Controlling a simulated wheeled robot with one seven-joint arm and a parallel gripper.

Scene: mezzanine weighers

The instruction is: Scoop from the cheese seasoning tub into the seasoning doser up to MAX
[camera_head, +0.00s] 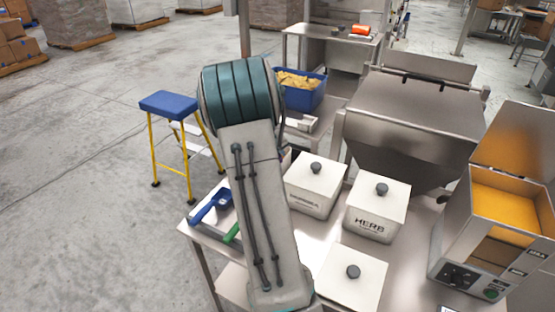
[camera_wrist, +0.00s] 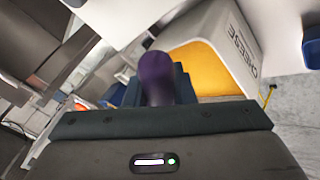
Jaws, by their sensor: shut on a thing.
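In the wrist view my gripper (camera_wrist: 157,92) is shut on a dark purple handle (camera_wrist: 155,66), seen nearly end-on. I take it for the scoop's handle; its bowl is hidden. The white tub marked CHEESE (camera_wrist: 238,45) is open just beyond the gripper, tilted in this view, with orange-yellow seasoning (camera_wrist: 196,66) inside. In the head view my arm hides both gripper and cheese tub. The seasoning doser (camera_head: 465,245) stands at the right with its lid (camera_head: 518,145) raised.
Lidded white tubs stand on the steel table: one marked HERB (camera_head: 370,222), another with a hard-to-read label (camera_head: 312,200), a third in front (camera_head: 345,290). A blue-handled scoop (camera_head: 208,207) and a green handle (camera_head: 232,233) lie at the left. A steel hopper (camera_head: 410,120) stands behind.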

